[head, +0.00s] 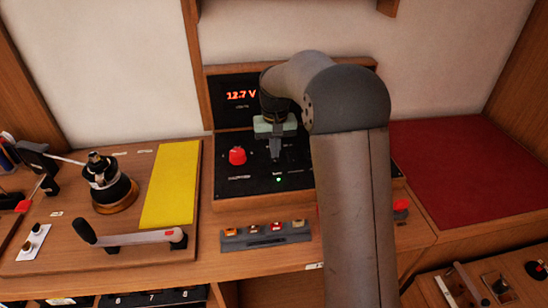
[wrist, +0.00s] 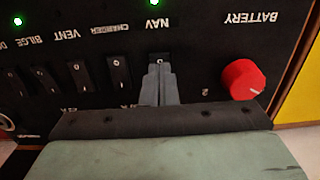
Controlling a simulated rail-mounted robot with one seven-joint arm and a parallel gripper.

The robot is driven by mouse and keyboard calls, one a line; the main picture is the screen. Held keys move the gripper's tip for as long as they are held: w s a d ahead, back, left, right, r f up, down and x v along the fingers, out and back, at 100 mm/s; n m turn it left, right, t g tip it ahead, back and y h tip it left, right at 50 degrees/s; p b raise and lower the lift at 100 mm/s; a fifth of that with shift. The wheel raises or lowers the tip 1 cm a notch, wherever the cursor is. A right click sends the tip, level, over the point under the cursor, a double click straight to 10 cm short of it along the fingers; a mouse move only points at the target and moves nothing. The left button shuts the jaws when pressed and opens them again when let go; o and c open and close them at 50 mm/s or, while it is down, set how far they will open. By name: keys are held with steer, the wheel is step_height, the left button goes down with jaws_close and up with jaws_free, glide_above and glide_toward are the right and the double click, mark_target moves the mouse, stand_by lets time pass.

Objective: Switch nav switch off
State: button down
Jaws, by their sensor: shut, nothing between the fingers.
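The nav switch (wrist: 159,58) is a black rocker below the NAV label in the wrist view. Its top edge shows and my gripper's fingers hide the rest. A green light (wrist: 154,3) glows above the NAV label. My gripper (wrist: 160,70) is shut and empty, its fingertips over the switch; I cannot tell whether they touch it. In the head view my gripper (head: 275,157) points down at the black switch panel (head: 233,187), and the switch itself is hidden there or too small to make out.
The red battery knob (wrist: 243,79) is right of the fingers in the wrist view. The charger switch (wrist: 118,75) and vent switch (wrist: 82,77) are to their left. A 12.7 V display (head: 241,95) stands behind. A winch (head: 108,185) and yellow pad (head: 171,185) are at left.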

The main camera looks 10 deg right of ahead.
mark_target(275, 161)
steer(key=shift+f+b, duration=0.5)
steer(key=shift+f, duration=0.45)
stand_by(0.6)
steer(key=shift+r, duration=0.15)
step_height(275, 161, up, 7)
steer(key=p, duration=0.5)
stand_by(0.6)
steer(key=s+r, duration=0.2)
steer(key=s, duration=0.7)
steer(key=s+r, duration=0.2)
steer(key=s, duration=0.7)
steer(key=s+f, duration=0.4)
steer(key=s, duration=1.2)
steer(key=shift+f+n+t, duration=0.2)
steer(key=shift+n+t, duration=0.1)
steer(key=shift+n, duration=0.1)
